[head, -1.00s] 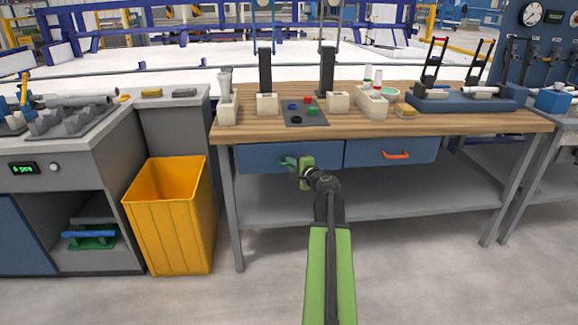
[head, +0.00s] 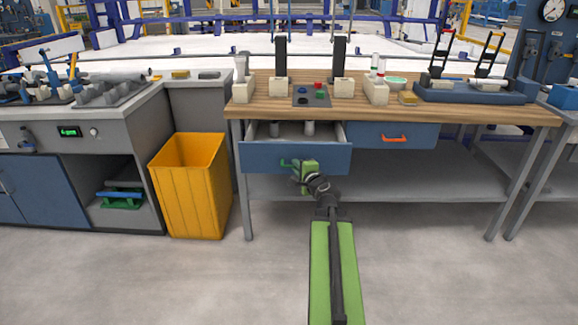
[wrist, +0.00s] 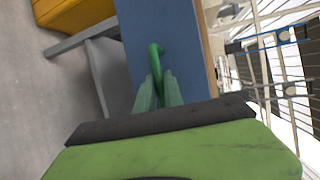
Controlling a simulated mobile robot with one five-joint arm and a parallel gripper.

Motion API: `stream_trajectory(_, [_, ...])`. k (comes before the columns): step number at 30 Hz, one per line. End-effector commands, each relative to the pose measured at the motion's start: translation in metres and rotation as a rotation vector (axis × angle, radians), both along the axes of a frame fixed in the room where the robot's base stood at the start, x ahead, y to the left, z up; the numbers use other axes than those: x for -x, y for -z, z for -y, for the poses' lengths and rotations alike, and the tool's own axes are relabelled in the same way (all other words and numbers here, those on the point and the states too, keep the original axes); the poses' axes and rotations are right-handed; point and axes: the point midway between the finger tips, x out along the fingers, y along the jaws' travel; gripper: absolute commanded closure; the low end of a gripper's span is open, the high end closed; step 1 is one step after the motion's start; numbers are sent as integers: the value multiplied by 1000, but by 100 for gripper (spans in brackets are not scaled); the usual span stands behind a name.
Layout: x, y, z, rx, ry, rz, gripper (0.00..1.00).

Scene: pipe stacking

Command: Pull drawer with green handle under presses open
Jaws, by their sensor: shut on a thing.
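The blue drawer (head: 255,158) under the two presses on the wooden bench stands partly open. Grey cylindrical pieces (head: 309,128) show inside it. Its green handle (head: 286,163) is on the front panel, and it also shows in the wrist view (wrist: 156,52). My gripper (head: 294,168) is at the handle, shut on it. In the wrist view the green fingers (wrist: 157,92) close around the lower end of the handle, against the blue drawer front (wrist: 182,40). Part of the handle is hidden by the fingers in the head view.
A second blue drawer with an orange handle (head: 394,139) is closed at the right. A yellow bin (head: 190,190) stands left of the bench leg. A lower grey shelf (head: 420,185) runs beneath. The floor in front is clear.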

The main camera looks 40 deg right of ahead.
Motion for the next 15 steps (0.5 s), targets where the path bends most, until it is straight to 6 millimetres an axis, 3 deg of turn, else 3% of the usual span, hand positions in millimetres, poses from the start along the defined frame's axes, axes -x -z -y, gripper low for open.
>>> stream_trajectory(3, [-2,0,-13,-6,-17,1,100])
stream_trajectory(15, [-7,0,-24,-8,-32,0,100])
